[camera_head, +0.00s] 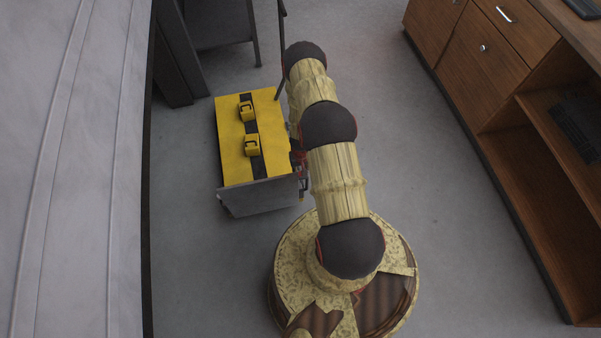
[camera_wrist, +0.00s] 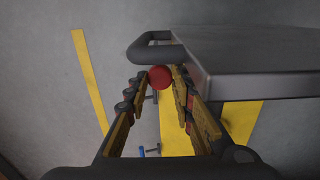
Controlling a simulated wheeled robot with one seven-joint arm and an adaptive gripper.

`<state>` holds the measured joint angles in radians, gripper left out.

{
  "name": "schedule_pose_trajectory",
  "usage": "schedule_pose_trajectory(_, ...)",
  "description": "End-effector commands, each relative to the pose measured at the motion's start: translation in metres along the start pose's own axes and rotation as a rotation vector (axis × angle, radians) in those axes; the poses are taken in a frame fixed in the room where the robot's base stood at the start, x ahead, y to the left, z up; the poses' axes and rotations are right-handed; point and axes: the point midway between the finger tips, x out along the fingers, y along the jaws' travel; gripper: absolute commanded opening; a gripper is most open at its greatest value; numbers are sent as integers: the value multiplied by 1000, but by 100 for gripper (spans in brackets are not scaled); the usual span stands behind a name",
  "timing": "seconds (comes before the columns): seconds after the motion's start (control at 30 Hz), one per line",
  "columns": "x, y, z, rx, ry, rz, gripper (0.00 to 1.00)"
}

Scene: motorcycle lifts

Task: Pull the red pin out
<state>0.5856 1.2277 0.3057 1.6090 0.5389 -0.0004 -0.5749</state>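A round red knob (camera_wrist: 160,77), which looks like the head of the red pin, shows in the wrist view just below a black bar handle. My gripper (camera_wrist: 159,84) has its two fingers spread on either side of the knob, near their tips. I see no clear grip on it; whether a finger touches it is hard to tell. The pin's shaft is hidden. In the head view my arm hides the gripper, and I cannot make out the pin.
A grey platform (camera_wrist: 255,62) with a black handle (camera_wrist: 154,44) lies close to the right finger. A small blue-ended part (camera_wrist: 150,150) shows below. In the head view, a yellow-topped box (camera_head: 232,151) stands left of my arm, and a wooden desk (camera_head: 486,72) stands right across clear floor.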

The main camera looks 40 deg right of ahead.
Motion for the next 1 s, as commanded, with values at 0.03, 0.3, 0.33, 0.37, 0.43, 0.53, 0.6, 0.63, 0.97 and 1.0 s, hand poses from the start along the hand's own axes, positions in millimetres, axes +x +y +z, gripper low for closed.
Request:
schedule_pose_trajectory(0.03,-2,0,0,0,-1,-1,26)
schedule_pose_trajectory(0.3,-1,0,0,0,0,-1,42)
schedule_pose_trajectory(0.33,-1,0,0,0,0,-1,43)
schedule_pose_trajectory(0.37,-1,0,0,0,0,-1,43)
schedule_pose_trajectory(0.43,-1,0,0,0,0,0,43)
schedule_pose_trajectory(0.53,-1,0,0,0,0,0,43)
schedule_pose_trajectory(0.6,-1,0,0,0,0,0,43)
schedule_pose_trajectory(0.63,-2,0,-1,0,1,0,43)
schedule_pose_trajectory(0.97,-41,0,-2,0,2,0,43)
schedule_pose_trajectory(1.0,-47,0,-2,0,2,0,43)
